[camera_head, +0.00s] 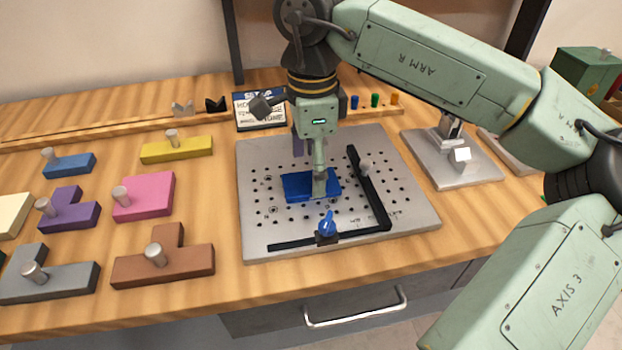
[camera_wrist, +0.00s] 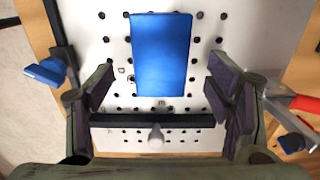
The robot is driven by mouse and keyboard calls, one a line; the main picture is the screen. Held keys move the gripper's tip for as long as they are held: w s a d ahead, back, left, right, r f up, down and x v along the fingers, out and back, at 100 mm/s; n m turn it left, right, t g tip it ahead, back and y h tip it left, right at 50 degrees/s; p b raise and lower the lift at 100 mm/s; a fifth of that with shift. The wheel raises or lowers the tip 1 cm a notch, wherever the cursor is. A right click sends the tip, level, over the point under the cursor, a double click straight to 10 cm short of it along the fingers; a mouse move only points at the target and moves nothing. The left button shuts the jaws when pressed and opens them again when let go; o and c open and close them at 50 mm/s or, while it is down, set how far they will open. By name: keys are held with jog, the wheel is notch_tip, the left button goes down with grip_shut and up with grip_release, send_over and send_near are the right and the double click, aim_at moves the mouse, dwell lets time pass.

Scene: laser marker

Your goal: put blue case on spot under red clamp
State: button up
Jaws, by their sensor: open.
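The blue case (camera_head: 298,187) is a flat blue rectangular block lying on the perforated metal plate (camera_head: 262,236). It also shows in the wrist view (camera_wrist: 160,50), among the plate's holes. My gripper (camera_head: 319,186) is over the plate at the case and covers part of it in the head view. In the wrist view my gripper (camera_wrist: 160,88) is open, with one finger left and one right of the case's near end and a gap on each side. A red handle (camera_wrist: 304,102), apparently the red clamp, shows at the right edge of the wrist view. In the head view it is not visible.
A black L-shaped bar (camera_head: 372,200) with a grey knob (camera_head: 365,168) borders the plate. A blue-handled clamp (camera_head: 327,227) sits at its front arm. Several knobbed blocks, including a pink one (camera_head: 144,198), lie at left. A grey stand (camera_head: 452,160) is at right.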

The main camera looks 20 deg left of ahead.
aim_at(311, 185)
jog(key=shift+a+f, duration=0.1)
jog(key=shift+f, duration=1.2)
jog(key=shift+c, duration=0.5)
